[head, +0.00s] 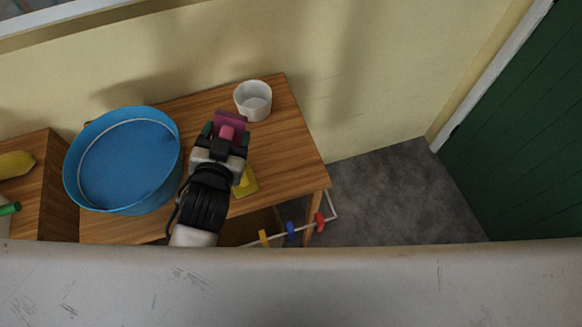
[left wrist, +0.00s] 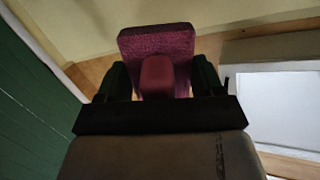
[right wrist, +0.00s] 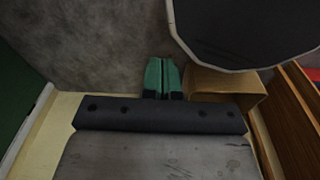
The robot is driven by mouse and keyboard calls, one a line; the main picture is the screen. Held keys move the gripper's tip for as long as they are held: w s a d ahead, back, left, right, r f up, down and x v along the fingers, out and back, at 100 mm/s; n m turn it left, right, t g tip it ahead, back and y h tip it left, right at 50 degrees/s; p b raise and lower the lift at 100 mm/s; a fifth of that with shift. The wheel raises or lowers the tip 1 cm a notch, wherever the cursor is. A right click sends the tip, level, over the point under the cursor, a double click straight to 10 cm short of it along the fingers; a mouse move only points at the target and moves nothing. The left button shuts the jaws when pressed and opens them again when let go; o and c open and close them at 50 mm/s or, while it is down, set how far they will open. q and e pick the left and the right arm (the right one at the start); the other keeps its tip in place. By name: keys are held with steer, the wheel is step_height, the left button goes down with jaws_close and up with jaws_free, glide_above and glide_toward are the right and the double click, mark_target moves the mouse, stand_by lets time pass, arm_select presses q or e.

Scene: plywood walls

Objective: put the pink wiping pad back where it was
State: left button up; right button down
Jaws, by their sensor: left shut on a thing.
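The pink wiping pad (head: 231,118) is held over the wooden table (head: 290,150), in front of the white cup (head: 252,103). My left gripper (head: 224,134) is shut on its pink grip. The left wrist view shows the pad's dark pink face (left wrist: 158,42) beyond the grip, which sits between the two fingers (left wrist: 157,78). I cannot tell whether the pad touches the table. My right gripper (right wrist: 161,76) shows only in the right wrist view; its green fingers are together with nothing between them.
A large blue tub (head: 122,165) stands left of my left arm. A yellow item (head: 249,183) lies on the table, partly hidden by that arm. A rail with coloured clips (head: 290,230) is at the table's front. A cardboard box (right wrist: 225,84) shows near my right gripper.

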arm_select(q)
steer(key=w+d+f+m+g+h+b, duration=0.2)
steer(key=d+m+g, duration=0.2)
steer(key=d, duration=0.5)
steer(key=w+d+f+m+g+h+b, duration=0.1)
steer(key=w+d+f+m+g+h, duration=0.15)
steer(key=d+g, duration=0.45)
steer(key=s+d+f+m+g+b, duration=0.1)
steer(key=s+d+m+g+b, duration=0.15)
steer(key=d+m, duration=0.45)
steer(key=m+g+y+b, duration=0.1)
steer(key=m+g+y, duration=0.1)
steer(key=m+y, duration=0.6)
glide_above(290, 167)
step_height(290, 167, down, 8)
steer(key=shift+s+d+f+m+h, duration=0.1)
steer(key=shift+s+d+m+h, duration=0.05)
steer(key=shift+m+h, duration=0.9)
steer(key=shift+f, duration=0.45)
step_height(290, 167, down, 4)
steer(key=shift+r, duration=0.25)
arm_select(e)
step_height(290, 167, down, 7)
steer(key=s, duration=0.1)
steer(key=shift+s+a+r, duration=0.15)
steer(key=shift+a+r, duration=0.05)
steer(key=shift+a, duration=0.05)
